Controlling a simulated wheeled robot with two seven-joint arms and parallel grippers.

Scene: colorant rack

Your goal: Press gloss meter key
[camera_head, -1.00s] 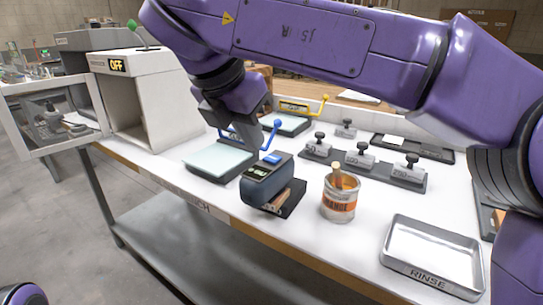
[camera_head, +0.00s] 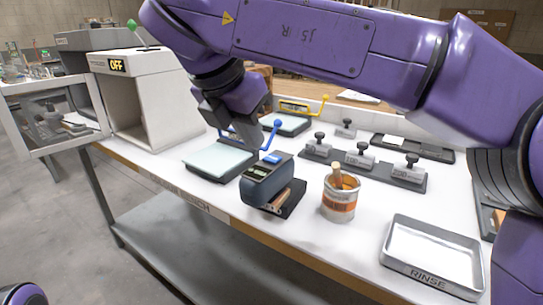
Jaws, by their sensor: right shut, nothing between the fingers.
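The gloss meter (camera_head: 268,184) is a dark blue box near the front edge of the bench, resting on a dark plate. Its bright blue key (camera_head: 272,158) is on the sloped top, beside a small display (camera_head: 256,171). My right gripper (camera_head: 246,138) is dark grey, behind and to the left of the meter and above it in the picture. It is shut and looks apart from the key. Its fingertips are partly hard to make out against the blue-handled device behind. My left gripper is out of view.
A blue-handled device with a pale plate (camera_head: 218,160) stands left of the meter. An orange-labelled can (camera_head: 340,200) with a brush stands right.

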